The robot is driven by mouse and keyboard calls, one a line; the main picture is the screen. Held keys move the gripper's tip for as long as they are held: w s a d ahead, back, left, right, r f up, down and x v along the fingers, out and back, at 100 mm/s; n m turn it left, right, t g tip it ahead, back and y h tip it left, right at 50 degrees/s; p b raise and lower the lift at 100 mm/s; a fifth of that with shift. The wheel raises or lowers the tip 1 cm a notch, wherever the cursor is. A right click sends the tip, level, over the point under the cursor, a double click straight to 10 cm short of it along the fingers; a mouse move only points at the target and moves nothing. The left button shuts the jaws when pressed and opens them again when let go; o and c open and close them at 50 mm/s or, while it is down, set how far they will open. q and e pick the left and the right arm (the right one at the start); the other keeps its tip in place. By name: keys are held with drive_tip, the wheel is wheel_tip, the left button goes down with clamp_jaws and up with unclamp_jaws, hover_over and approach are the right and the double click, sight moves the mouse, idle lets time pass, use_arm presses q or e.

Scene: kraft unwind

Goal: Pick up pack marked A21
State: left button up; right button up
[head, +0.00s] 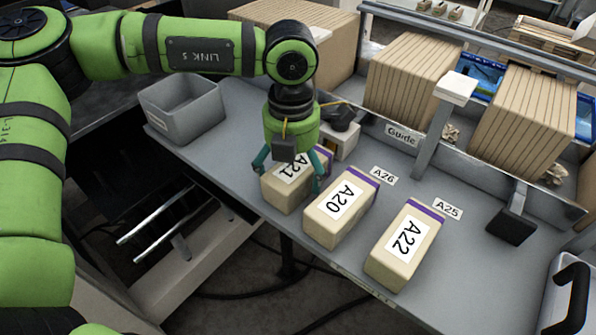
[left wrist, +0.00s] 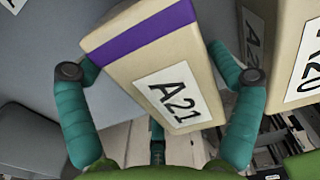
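The pack marked A21 (head: 284,191) is a tan box with a purple band and a white label, at the left end of a row of packs on the grey table. In the left wrist view the A21 pack (left wrist: 171,72) fills the middle, skewed between the fingers. My left gripper (head: 290,170) is above it, one teal finger on either side. The fingers (left wrist: 157,65) are spread wide, and their tips pass partly out of sight beside the pack. The pack appears to rest on the table. My right gripper is not in view.
Pack A20 (head: 341,213) stands close to the right of A21, with pack A22 (head: 405,246) further right. A grey bin (head: 183,107) stands left on the table. A small white-topped box (head: 342,140) is just behind the gripper. The table's front edge lies close to the packs.

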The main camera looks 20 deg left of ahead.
use_arm(q)
drive_tip(key=c, duration=0.6)
drive_tip(key=shift+r, duration=0.1)
